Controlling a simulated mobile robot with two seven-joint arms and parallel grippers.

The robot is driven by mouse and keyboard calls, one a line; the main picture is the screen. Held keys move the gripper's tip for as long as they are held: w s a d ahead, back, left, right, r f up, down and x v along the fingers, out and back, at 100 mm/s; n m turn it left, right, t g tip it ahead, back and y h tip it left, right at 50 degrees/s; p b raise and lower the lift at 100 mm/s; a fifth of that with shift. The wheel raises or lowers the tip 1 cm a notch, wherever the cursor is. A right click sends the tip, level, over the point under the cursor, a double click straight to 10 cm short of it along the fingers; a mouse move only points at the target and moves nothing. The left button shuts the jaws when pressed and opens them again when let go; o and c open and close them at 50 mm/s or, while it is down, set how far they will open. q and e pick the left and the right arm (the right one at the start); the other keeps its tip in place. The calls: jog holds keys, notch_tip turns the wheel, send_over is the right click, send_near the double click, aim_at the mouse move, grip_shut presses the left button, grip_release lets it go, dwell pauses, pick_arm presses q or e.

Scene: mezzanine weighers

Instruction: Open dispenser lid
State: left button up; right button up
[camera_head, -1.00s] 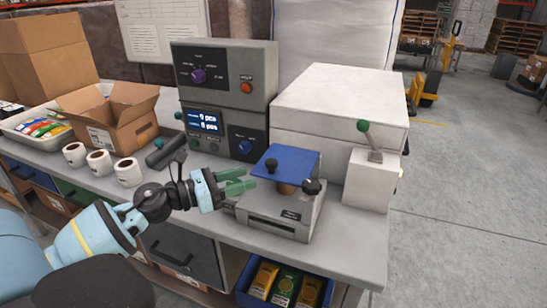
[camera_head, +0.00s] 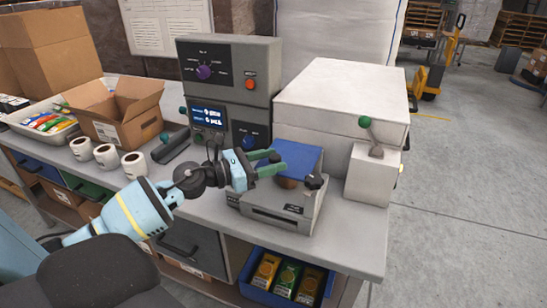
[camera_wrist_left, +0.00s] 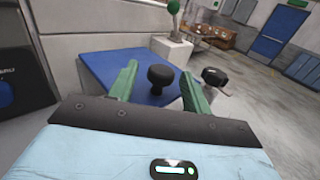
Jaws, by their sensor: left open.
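The dispenser (camera_head: 285,211) is a grey box on the bench with a blue lid (camera_head: 300,156) on top. The lid also shows as a blue plate in the left wrist view (camera_wrist_left: 103,68). A second black knob (camera_head: 314,181) sits at the dispenser's right front, apart from my fingers. My left gripper (camera_head: 273,162) is open, its green fingers (camera_wrist_left: 160,88) on either side of the lid knob. My right gripper is not in view.
A grey control unit (camera_head: 228,60) with a display stands behind. A large white box (camera_head: 335,97) and a white block with a green-tipped lever (camera_head: 371,172) stand to the right. Label rolls (camera_head: 107,156) and a cardboard box (camera_head: 117,106) are at left; a blue bin (camera_head: 258,291) is below.

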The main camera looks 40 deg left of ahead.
pick_arm(q)
jog(key=shift+x, duration=0.75)
grip_shut()
